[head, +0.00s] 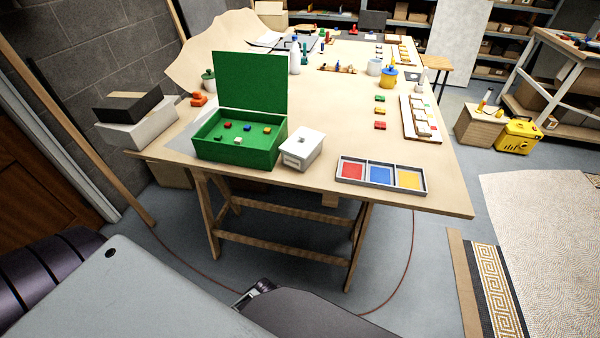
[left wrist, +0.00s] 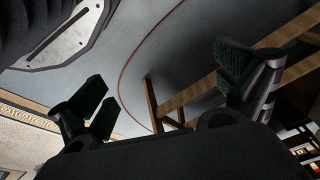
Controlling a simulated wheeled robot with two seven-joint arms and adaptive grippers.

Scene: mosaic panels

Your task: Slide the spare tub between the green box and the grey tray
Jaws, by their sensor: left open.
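The spare tub (head: 297,160), white with a lid and a small knob, stands upright near the table's front edge. It is close to the right side of the green box (head: 232,158), and I cannot tell whether they touch. The green box has its lid raised and small coloured pieces inside. The grey tray (head: 338,171) lies to the tub's right, with a gap between, and holds red, blue and yellow squares. My left gripper (left wrist: 163,85) is open and empty, with floor and table legs beyond it, away from the tub. My right gripper is not in view.
The wooden table (head: 450,198) has bare room right of the grey tray. Small coloured pieces (head: 380,112), a panel (head: 408,118) and jars stand farther back. A white box (head: 137,134) is left of the table. A yellow case (head: 518,143) is at the right.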

